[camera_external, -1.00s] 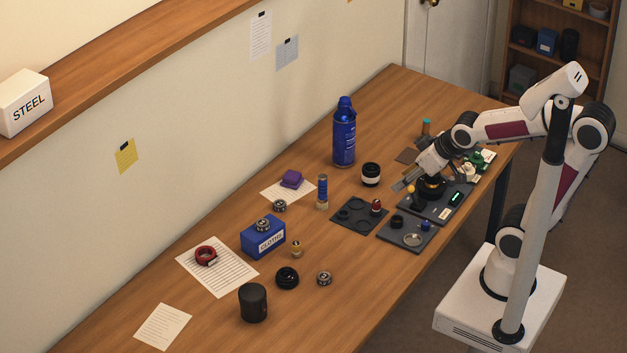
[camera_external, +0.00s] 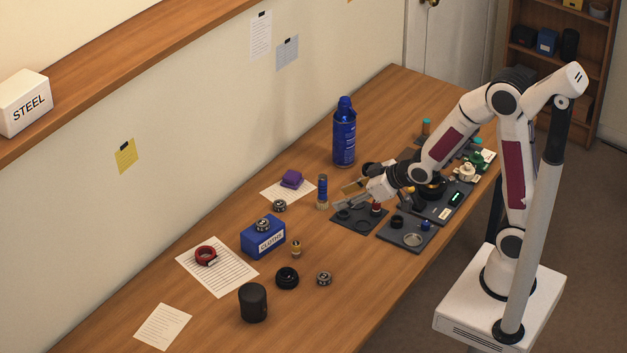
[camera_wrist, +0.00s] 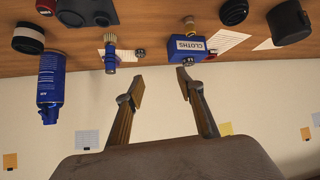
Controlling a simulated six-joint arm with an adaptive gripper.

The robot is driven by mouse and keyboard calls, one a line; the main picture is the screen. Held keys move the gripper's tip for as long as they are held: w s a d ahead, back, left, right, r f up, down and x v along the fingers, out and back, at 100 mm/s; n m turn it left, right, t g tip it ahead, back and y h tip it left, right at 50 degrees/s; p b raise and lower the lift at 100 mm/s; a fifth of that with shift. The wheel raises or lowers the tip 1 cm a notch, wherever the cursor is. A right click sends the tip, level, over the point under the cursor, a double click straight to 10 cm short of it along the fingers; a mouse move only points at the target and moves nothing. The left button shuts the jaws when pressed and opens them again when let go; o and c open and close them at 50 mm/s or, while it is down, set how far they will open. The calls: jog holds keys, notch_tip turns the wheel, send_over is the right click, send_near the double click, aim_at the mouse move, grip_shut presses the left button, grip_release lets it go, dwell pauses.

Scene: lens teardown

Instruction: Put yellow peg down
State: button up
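My gripper (camera_external: 347,196) hangs above the dark pad with round recesses (camera_external: 353,219). In the wrist view the gripper (camera_wrist: 162,88) has its fingers well apart with nothing between them. Another small yellow piece (camera_external: 409,194) shows by the dark trays, partly hidden by my arm. I cannot tell for certain which one is the yellow peg. A red-topped peg (camera_external: 376,208) stands on the recessed pad.
A blue spray can (camera_external: 344,138) and a blue-topped brush-like tool (camera_external: 322,191) stand near the gripper. The CLOTHS box (camera_external: 263,238), black lens parts (camera_external: 287,278) and a black cylinder (camera_external: 253,303) are at the lower left. A dark tray (camera_external: 388,232) holds a ring and blue peg.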

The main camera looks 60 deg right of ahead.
jog(key=w+a+f+t+y, duration=0.1)
jog(key=w+a+f, duration=0.25)
jog(key=f, duration=0.25)
jog(key=n+t+y, duration=0.1)
jog(key=y, duration=0.1)
send_near(296, 246)
jog(key=shift+w+d+f, duration=0.15)
jog(key=shift+w+f, duration=0.25)
jog(key=shift+w, duration=0.2)
jog(key=shift+w+d+f, duration=0.2)
jog(key=shift+w+f, duration=0.25)
jog(key=shift+w, duration=0.15)
jog(key=shift+s+a+f+t, duration=0.3)
jog(key=shift+a+f+t, duration=0.15)
jog(key=shift+f, duration=0.3)
jog(key=shift+w, duration=0.1)
jog(key=shift+x, duration=1.3)
jog(key=shift+w+a+f+n, duration=0.15)
jog(key=shift+w, duration=0.65)
jog(key=shift+w+a+f+n, duration=0.1)
jog(key=shift+w+f+n, duration=0.1)
jog(key=shift+w, duration=0.6)
jog(key=shift+x, duration=0.95)
